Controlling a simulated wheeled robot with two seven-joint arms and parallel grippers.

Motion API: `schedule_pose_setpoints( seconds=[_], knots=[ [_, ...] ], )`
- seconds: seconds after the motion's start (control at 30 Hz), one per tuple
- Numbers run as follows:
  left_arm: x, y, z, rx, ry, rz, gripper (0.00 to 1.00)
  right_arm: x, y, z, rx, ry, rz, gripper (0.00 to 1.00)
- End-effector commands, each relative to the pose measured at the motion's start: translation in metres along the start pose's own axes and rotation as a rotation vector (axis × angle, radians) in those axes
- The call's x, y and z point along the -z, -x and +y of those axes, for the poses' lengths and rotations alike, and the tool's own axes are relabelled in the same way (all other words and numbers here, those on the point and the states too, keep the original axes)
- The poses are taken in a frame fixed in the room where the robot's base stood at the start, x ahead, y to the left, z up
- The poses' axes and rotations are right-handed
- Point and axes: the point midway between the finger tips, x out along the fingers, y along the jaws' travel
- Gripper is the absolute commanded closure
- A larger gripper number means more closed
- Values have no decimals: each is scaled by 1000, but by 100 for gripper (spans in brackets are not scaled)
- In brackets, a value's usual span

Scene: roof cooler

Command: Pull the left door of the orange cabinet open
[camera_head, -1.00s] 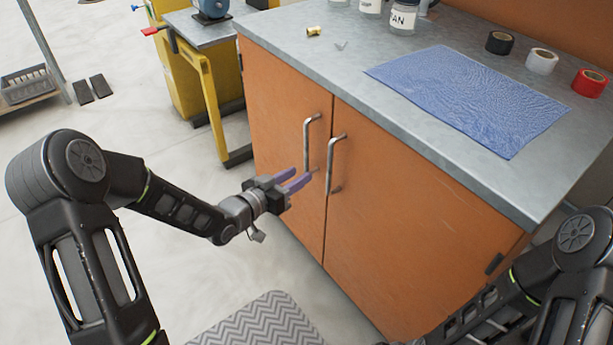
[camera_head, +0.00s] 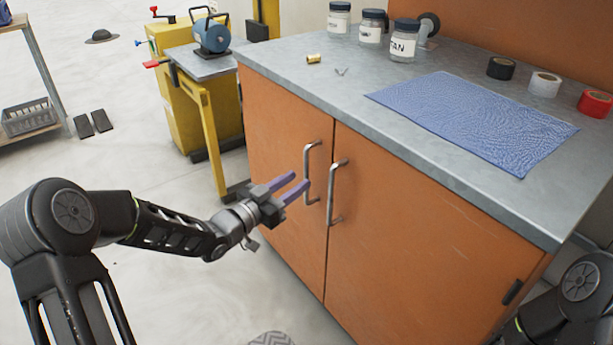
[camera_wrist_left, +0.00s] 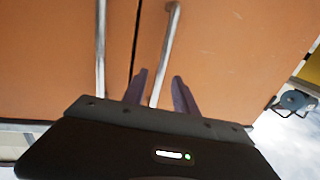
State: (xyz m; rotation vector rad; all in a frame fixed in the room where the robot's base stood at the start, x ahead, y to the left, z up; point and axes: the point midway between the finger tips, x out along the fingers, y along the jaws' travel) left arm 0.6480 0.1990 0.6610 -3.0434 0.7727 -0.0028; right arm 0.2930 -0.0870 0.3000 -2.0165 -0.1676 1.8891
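The orange cabinet (camera_head: 420,230) has two doors, both shut. The left door (camera_head: 272,140) has an upright metal bar handle (camera_head: 307,160) near the seam. The right door's handle (camera_head: 331,195) stands beside it. My left gripper (camera_head: 301,183) is open, its purple fingers pointing at the left door's handle at about mid to lower height. In the left wrist view, which is turned over, the left door's handle (camera_wrist_left: 169,45) runs down between the spread fingers (camera_wrist_left: 158,90). I cannot tell how deep it sits between them. My right gripper is out of view.
The grey countertop (camera_head: 290,65) carries a blue cloth (camera_head: 475,120), jars (camera_head: 404,42) and tape rolls (camera_head: 544,85). A yellow stand (camera_head: 212,130) with a blue grinder (camera_head: 212,36) stands left of the cabinet. Open floor lies in front of the left door.

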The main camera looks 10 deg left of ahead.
Motion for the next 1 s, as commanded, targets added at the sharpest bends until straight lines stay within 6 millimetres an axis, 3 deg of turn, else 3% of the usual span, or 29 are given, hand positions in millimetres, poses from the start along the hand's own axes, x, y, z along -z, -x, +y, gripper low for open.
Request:
schedule_pose_setpoints(
  seconds=[0.3,0.63,1.0],
  knots=[
    [-2,-44,0,0,1,0,66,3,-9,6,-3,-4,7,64],
    [-1,-48,0,1,1,-2,66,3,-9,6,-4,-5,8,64],
    [-1,-48,0,1,1,-1,95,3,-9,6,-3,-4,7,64]
  ],
)
